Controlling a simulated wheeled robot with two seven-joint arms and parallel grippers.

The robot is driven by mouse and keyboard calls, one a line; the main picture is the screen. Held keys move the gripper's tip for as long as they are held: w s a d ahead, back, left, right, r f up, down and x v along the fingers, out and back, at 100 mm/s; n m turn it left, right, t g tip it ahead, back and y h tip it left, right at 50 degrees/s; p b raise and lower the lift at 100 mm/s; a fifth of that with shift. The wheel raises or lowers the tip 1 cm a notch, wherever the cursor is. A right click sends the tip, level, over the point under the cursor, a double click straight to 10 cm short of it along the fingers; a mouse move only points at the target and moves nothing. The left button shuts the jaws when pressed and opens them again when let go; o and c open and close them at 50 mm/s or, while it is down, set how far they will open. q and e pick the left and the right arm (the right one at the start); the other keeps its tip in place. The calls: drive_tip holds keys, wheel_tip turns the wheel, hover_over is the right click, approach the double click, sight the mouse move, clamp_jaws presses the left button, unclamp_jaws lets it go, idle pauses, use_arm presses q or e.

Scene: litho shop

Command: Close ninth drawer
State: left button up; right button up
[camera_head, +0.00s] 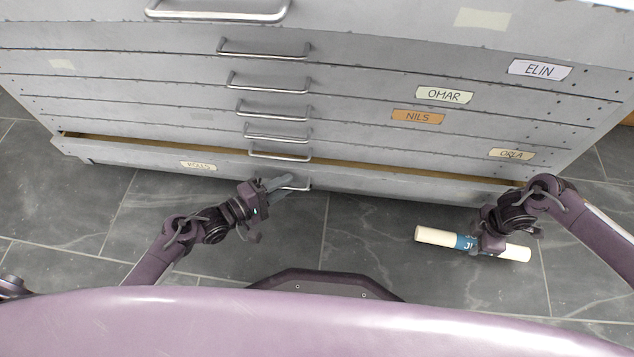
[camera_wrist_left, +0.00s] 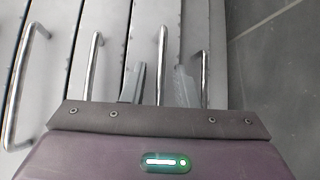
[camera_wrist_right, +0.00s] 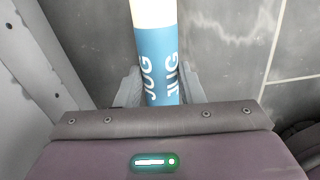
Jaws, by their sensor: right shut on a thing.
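The lowest visible drawer (camera_head: 130,157) of the grey cabinet stands slightly out, with a narrow gap along its top edge. It has a pale label (camera_head: 198,166) and a metal handle (camera_head: 297,184), partly hidden by my left gripper (camera_head: 277,184). That gripper is open and empty in front of the drawer. In the left wrist view its fingers (camera_wrist_left: 158,85) appear either side of one handle (camera_wrist_left: 162,62); I cannot tell the depth between them. My right gripper (camera_head: 488,232) is shut on a cream tube (camera_head: 437,236) with a blue label (camera_wrist_right: 158,65), above the floor.
The drawers above look shut, with handles in a column and name labels such as OMAR (camera_head: 445,95) and NILS (camera_head: 417,116). The grey tiled floor (camera_head: 350,240) before the cabinet is clear.

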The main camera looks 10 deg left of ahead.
sight(281, 174)
use_arm(q)
clamp_jaws()
drive_tip(key=w, duration=0.4)
use_arm(e)
drive_tip(key=shift+f, duration=0.15)
use_arm(q)
drive_tip(key=shift+w, duration=0.1)
drive_tip(key=shift+o, duration=0.6)
unclamp_jaws()
drive_tip(key=shift+d+r, duration=0.1)
drive_tip(key=shift+w, duration=0.1)
